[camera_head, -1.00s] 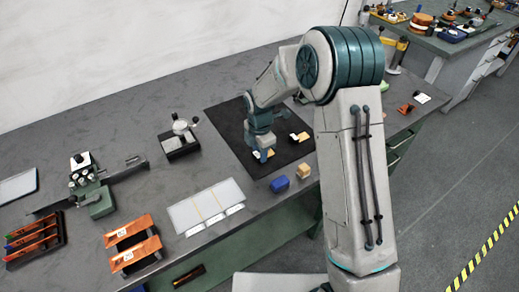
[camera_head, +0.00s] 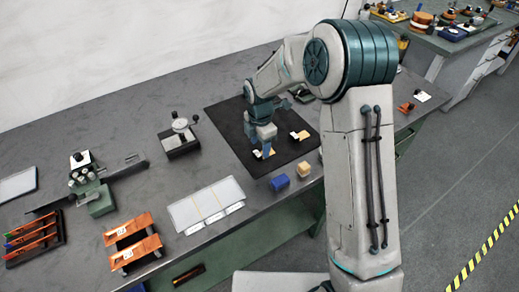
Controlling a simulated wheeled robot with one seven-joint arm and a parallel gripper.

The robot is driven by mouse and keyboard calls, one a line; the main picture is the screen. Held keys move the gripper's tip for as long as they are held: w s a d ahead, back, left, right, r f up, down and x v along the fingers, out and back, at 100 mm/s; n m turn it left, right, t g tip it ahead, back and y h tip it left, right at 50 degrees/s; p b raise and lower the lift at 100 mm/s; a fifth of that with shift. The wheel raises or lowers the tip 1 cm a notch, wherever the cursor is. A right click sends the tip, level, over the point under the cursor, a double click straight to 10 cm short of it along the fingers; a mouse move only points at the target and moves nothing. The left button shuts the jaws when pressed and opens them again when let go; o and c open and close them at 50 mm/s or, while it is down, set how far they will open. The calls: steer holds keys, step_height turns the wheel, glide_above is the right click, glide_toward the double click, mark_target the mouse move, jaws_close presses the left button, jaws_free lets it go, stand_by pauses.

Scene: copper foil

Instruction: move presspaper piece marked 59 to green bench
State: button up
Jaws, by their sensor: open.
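Two small tan pieces with white labels lie on a black mat (camera_head: 233,133). One piece (camera_head: 258,154) is at my gripper's fingertips and partly hidden by them. The other piece (camera_head: 300,135) lies to the right, beside my arm. The numbers on the labels are too small to read. My gripper (camera_head: 266,152) points down, open, low over the nearer piece. I cannot tell whether the fingers are around it or only beside it. A second bench with a grey-green top (camera_head: 436,43) stands at the back right.
A blue block (camera_head: 279,182) and a tan block (camera_head: 304,169) sit by the mat's front edge. Pale sheets (camera_head: 206,204), orange holders (camera_head: 132,241) and metal fixtures (camera_head: 180,138) are to the left. Open floor (camera_head: 450,160) separates the benches.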

step_height(320, 180, up, 9)
steer(key=s+d+r+m, duration=0.5)
steer(key=s+d+r+m+t, duration=0.1)
steer(key=s+d+m, duration=0.5)
steer(key=s+m, duration=0.4)
steer(key=s+d+r+m+t, duration=0.2)
steer(key=s+d+m, duration=0.4)
steer(key=s+m, duration=0.3)
steer(key=shift+s+m+b, duration=0.3)
steer(key=shift+s+m, duration=0.1)
steer(key=shift+s, duration=0.3)
